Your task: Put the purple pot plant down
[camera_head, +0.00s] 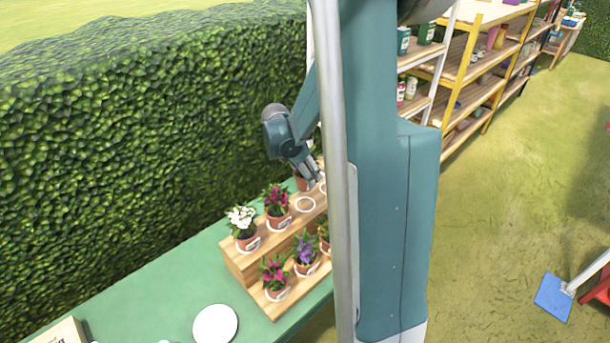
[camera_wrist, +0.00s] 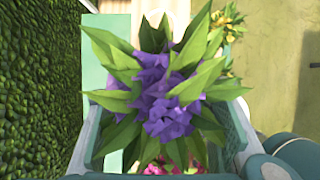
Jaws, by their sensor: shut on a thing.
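The purple pot plant (camera_wrist: 168,100) fills the middle of the wrist view, with purple flowers and long green leaves. My gripper (camera_head: 313,180) has one jaw on each side of it and is shut on it; the foliage hides its pot. In the head view my gripper is over the upper step of the wooden stand (camera_head: 240,262), partly behind my own arm. The held plant cannot be made out clearly there. An empty white ring (camera_head: 305,204) shows on the upper step near the gripper.
White (camera_head: 241,220) and magenta (camera_head: 277,199) plants stand on the upper step. Magenta (camera_head: 274,271) and purple (camera_head: 304,248) plants stand on the lower step. The green table (camera_head: 170,285) holds a white plate (camera_head: 215,324). A hedge (camera_head: 130,130) runs behind.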

